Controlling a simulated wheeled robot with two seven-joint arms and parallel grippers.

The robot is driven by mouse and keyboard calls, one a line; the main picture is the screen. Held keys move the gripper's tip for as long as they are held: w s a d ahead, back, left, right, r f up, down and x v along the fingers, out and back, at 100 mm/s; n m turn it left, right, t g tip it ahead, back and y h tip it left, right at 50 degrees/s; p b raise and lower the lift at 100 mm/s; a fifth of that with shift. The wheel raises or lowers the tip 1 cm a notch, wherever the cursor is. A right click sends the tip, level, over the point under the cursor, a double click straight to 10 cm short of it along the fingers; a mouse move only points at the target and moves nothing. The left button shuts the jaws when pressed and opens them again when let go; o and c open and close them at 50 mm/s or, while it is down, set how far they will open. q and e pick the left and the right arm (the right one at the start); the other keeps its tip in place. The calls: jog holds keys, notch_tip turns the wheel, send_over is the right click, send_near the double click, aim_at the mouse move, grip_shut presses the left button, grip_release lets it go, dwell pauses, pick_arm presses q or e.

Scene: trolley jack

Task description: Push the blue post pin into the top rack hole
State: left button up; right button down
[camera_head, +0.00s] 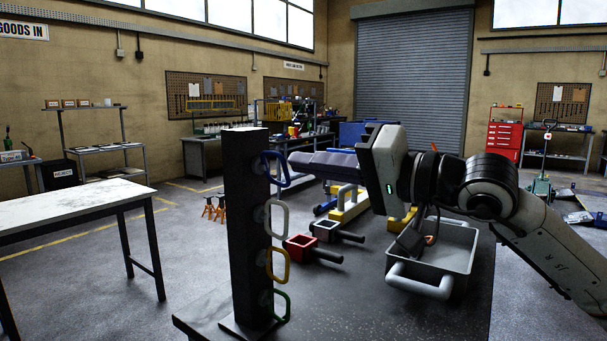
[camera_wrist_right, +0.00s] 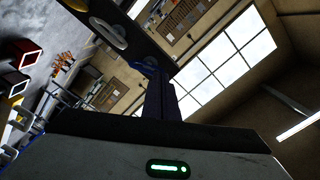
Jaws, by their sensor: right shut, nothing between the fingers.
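The black upright rack (camera_head: 245,230) stands at the front left of the dark table. The blue post pin (camera_head: 285,168) is at its topmost position, with its loop handle on the rack's right side. Its shaft is hidden, so I cannot tell how deep it sits. My right gripper (camera_head: 296,160) is shut and empty, with its fingers pointing left and their tips at or very close to the blue handle. In the right wrist view, the finger tips (camera_wrist_right: 155,75) overlap the blue handle, and contact is unclear. My left gripper is out of view.
White (camera_head: 286,219), yellow (camera_head: 287,266) and green (camera_head: 288,305) handles sit below the blue one on the rack. A red-ended socket part (camera_head: 300,247), a grey one (camera_head: 325,230) and a grey tray (camera_head: 460,250) lie to the right. A white table (camera_head: 70,205) stands left.

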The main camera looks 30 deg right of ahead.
pick_arm(q)
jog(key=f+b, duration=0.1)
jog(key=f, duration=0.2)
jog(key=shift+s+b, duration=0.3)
jog(key=shift+b, duration=0.1)
pick_arm(e)
jog(key=shift+v, duration=0.8)
jog(key=shift+s, duration=0.1)
pick_arm(q)
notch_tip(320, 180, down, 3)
jog(key=b, duration=0.5)
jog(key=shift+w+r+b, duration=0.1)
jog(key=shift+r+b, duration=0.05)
jog(key=shift+b, duration=0.15)
pick_arm(e)
jog(key=v, duration=1)
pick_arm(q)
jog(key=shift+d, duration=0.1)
